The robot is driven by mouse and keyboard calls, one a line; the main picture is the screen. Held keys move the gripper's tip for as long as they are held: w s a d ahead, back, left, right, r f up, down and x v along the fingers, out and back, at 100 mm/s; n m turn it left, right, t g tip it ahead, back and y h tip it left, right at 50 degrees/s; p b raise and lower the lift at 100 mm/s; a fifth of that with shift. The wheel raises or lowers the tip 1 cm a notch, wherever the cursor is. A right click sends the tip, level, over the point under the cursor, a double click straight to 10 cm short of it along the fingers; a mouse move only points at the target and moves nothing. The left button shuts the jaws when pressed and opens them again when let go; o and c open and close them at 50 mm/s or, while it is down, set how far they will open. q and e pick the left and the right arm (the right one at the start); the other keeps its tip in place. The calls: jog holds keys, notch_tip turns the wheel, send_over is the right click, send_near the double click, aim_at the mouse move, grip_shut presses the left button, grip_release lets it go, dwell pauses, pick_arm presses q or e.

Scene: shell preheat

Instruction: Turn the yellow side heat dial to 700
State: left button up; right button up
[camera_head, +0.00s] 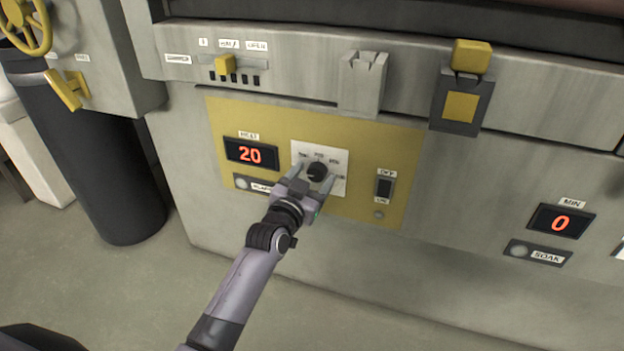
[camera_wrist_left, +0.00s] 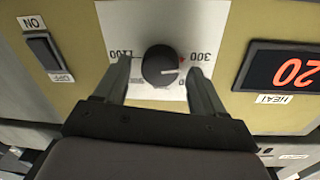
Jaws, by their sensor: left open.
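The heat dial (camera_head: 317,171) is a black round knob on a white scale plate (camera_head: 301,149) on the yellow panel. The red heat display (camera_head: 251,154) reads 20. My left gripper (camera_head: 317,174) is open, with one finger on each side of the dial; whether the fingers touch it I cannot tell. The left wrist view shows the same gripper (camera_wrist_left: 160,70) straddling the knob. My right gripper is not in view.
An OFF/ON rocker switch (camera_head: 384,188) is right of the dial. A yellow slider (camera_head: 225,64) and a yellow-capped lever (camera_head: 471,57) are above. A soak display (camera_head: 560,222) reading 0 is far right. A dark cylinder (camera_head: 95,160) stands at left.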

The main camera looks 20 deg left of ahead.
pick_arm(q)
jog(key=shift+c, duration=0.3)
jog(key=c, duration=1)
jog(key=shift+r, duration=0.1)
